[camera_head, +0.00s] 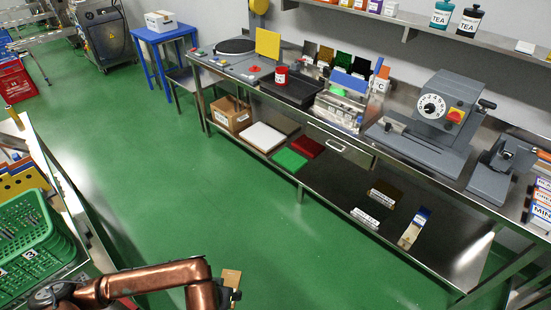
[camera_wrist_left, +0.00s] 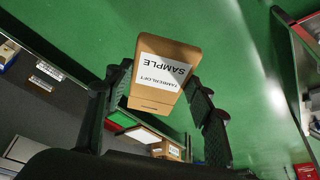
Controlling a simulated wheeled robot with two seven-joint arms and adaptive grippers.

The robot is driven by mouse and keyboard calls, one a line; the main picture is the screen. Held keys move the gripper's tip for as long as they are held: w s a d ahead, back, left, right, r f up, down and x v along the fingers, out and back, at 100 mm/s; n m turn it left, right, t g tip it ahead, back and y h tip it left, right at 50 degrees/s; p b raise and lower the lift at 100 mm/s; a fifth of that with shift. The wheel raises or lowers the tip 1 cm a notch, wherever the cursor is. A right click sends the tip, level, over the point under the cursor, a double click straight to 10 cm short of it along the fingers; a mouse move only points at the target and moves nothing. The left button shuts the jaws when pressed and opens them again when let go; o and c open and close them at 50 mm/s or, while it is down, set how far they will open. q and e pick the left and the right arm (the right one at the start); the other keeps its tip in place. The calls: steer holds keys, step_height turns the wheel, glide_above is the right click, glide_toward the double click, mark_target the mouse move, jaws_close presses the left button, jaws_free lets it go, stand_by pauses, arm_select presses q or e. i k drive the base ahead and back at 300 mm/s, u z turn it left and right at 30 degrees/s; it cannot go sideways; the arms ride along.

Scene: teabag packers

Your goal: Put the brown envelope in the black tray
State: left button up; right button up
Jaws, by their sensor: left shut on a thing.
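The brown envelope (camera_wrist_left: 168,55) is between the fingers of my left gripper (camera_wrist_left: 162,92) in the left wrist view. It carries a white label reading SAMPLE. In the head view the envelope (camera_head: 232,277) shows small at the bottom, above the green floor, beside the end of my copper arm. My left gripper (camera_head: 228,292) is shut on it, well apart from the bench. The black tray (camera_head: 300,98) lies on the bench top, far up from the gripper in the head view. My right gripper is not in view.
A metal machine (camera_head: 341,108) with a blue top stands right of the tray. A grey dial machine (camera_head: 437,105) is further right. A green crate (camera_head: 30,232) is at left. Open green floor lies between.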

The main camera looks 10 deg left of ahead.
mark_target(302, 92)
steer(key=u, duration=0.25)
steer(key=i, duration=1.1)
steer(key=u, duration=0.15)
